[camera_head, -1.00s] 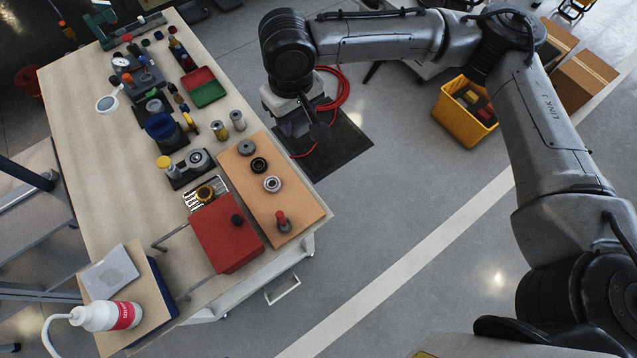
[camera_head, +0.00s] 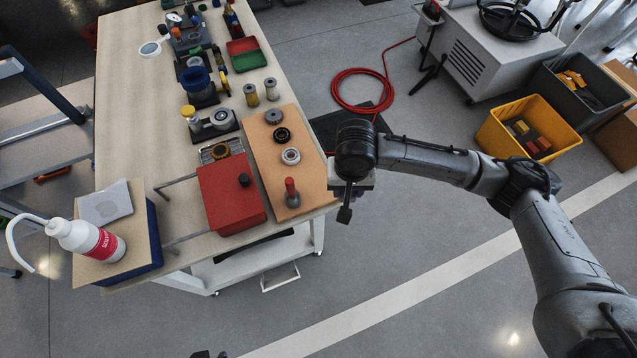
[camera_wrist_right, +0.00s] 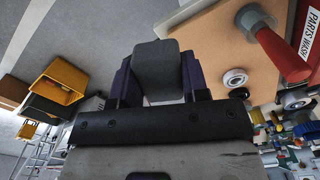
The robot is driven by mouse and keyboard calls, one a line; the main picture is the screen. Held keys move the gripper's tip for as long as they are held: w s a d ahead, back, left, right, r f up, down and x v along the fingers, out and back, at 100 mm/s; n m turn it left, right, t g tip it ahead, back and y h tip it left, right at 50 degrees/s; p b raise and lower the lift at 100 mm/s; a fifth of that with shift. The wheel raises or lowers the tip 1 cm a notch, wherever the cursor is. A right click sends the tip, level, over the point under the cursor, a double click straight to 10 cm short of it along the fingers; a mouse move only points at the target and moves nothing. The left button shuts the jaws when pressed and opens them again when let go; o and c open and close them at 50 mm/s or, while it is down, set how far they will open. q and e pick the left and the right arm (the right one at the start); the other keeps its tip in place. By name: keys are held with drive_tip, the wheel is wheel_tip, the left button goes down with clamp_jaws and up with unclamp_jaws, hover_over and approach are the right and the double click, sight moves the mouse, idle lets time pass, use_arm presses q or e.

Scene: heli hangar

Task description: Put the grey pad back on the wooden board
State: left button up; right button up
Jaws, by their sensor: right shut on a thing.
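My right gripper (camera_wrist_right: 157,82) is shut on a dark grey pad (camera_wrist_right: 157,66), which stands up between the fingers in the right wrist view. In the head view the pad (camera_head: 345,214) hangs below my right wrist, just right of the table's edge in the picture. The wooden board (camera_head: 262,168) lies on the table's right side, left of the gripper. On it are several ring-shaped parts and a red-handled piece (camera_head: 291,190). The board (camera_wrist_right: 205,45) also shows right of the gripper in the right wrist view. The pad appears clear of the board. My left gripper is not in view.
A red box (camera_head: 230,200) stands against the board's left side. A yellow crate (camera_head: 505,140) stands on the floor. The board's near right corner is bare.

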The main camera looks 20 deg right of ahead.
drive_tip(key=b, duration=0.4)
hover_over(318, 185)
wheel_tip(318, 185, down, 6)
drive_tip(key=shift+w+r, duration=0.1)
drive_tip(key=shift+r, duration=0.05)
drive_tip(key=shift+f+b, duration=0.8)
drive_tip(key=shift+f, duration=1.3)
drive_tip(key=shift+r, duration=0.1)
drive_tip(key=o, duration=0.8)
drive_tip(key=shift+o, duration=0.4)
